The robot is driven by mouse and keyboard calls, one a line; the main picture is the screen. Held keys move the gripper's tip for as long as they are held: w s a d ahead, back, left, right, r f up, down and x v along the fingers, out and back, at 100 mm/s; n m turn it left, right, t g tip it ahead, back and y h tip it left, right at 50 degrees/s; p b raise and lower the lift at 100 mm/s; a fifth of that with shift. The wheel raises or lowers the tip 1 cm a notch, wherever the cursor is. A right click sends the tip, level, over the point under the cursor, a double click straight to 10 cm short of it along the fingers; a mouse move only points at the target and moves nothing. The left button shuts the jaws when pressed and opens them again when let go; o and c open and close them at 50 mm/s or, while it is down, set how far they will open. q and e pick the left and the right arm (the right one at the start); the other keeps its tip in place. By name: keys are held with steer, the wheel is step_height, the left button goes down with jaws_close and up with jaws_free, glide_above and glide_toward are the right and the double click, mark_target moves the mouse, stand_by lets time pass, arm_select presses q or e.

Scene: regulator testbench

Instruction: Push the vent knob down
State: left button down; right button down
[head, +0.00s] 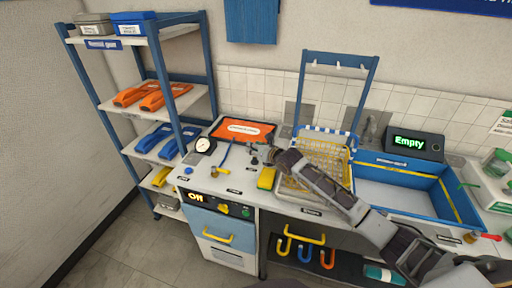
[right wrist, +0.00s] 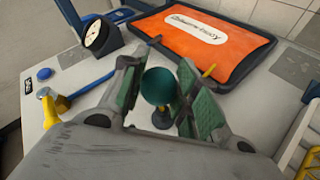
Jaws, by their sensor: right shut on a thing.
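The vent knob looks like a dark teal ball (right wrist: 158,86) on a short black stem, standing on the white bench top in the right wrist view. My right gripper (right wrist: 160,80) has its green-padded fingers on either side of the ball and is shut on it. In the head view my right arm reaches in from the right and the right gripper (head: 266,155) is at the bench in front of the orange tray. The knob is too small and covered there to make out clearly. My left gripper is not in view.
A dial gauge (head: 205,145), a blue tube (head: 227,154) and a brass fitting (right wrist: 46,93) lie left of the gripper. The orange tray (head: 243,131) is behind.

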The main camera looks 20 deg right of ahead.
steer(key=shift+a+f, duration=0.2)
steer(key=shift+f, duration=0.5)
steer(key=c, duration=1.1)
jaws_free()
steer(key=shift+f, duration=0.15)
steer(key=shift+o, duration=0.2)
steer(key=shift+d, duration=0.2)
steer(key=shift+a+r, duration=0.1)
steer(key=shift+r, duration=4.9)
